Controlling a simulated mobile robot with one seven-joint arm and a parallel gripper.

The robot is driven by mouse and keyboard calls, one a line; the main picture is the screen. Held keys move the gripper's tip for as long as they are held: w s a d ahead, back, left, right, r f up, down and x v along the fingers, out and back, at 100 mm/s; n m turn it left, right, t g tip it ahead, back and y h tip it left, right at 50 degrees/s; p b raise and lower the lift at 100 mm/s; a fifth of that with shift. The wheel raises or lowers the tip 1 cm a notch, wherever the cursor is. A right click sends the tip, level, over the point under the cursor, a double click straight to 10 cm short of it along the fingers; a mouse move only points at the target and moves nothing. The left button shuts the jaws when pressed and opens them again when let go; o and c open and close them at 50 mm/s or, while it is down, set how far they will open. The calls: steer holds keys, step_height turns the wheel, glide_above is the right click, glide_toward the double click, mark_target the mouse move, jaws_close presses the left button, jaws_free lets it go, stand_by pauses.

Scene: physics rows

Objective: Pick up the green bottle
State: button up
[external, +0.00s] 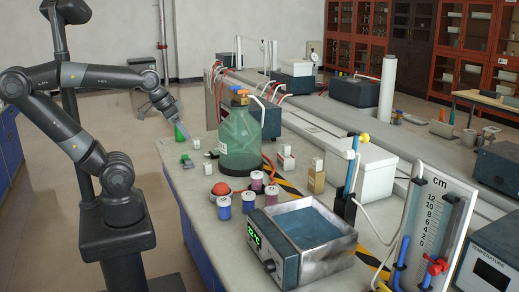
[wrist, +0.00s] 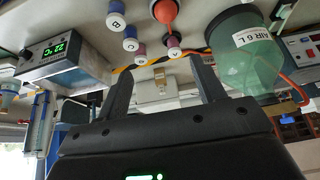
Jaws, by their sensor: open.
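The large green bottle (external: 240,145) stands upright on the grey bench, with an orange and dark fitting on top. It also shows upside down at the right of the wrist view (wrist: 243,58), with a label reading "AIR 6 L". My gripper (external: 178,115) is to the left of the bottle and apart from it, above the bench's left end. In the wrist view my gripper (wrist: 162,82) has its two fingers wide apart with nothing held between them. A small green cone-shaped thing (external: 181,132) shows just below my gripper; I cannot tell what it is.
Several small capped jars (external: 249,202) and a red-orange bulb (external: 221,189) stand in front of the bottle. A water bath (external: 305,230) is at the front. Small blocks (external: 196,143) lie left of the bottle. Tubing (external: 265,120) runs from its top. A white box (external: 360,168) is to the right.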

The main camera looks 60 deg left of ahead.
steer(key=w+a+r+n+y, duration=0.1)
steer(key=w+a+r+n, duration=0.15)
steer(key=w+a, duration=0.4)
steer(key=w+a+r+n+y, duration=0.1)
steer(key=w+a+r, duration=0.3)
steer(key=w+a, duration=0.25)
steer(key=w+a+n+g, duration=0.1)
steer(key=w+a, duration=0.3)
steer(key=a, duration=0.4)
steer(key=w+a+n, duration=0.1)
steer(key=w+a, duration=0.3)
steer(key=a, duration=0.3)
steer(key=a+f+n+y, duration=0.15)
steer(key=a+f, duration=0.25)
steer(key=a, duration=1)
steer(key=s+a+f+n+g, duration=0.1)
steer(key=s+a+f, duration=0.25)
steer(key=a, duration=0.55)
steer(key=s+a+f+n, duration=0.25)
steer(key=a+f, duration=0.25)
steer(key=a, duration=0.5)
steer(key=s+a+f+n+g, duration=0.1)
steer(key=s+a+f, duration=0.35)
steer(key=a, duration=0.45)
steer(key=x, duration=1)
steer(key=shift+w, duration=0.25)
jaws_close()
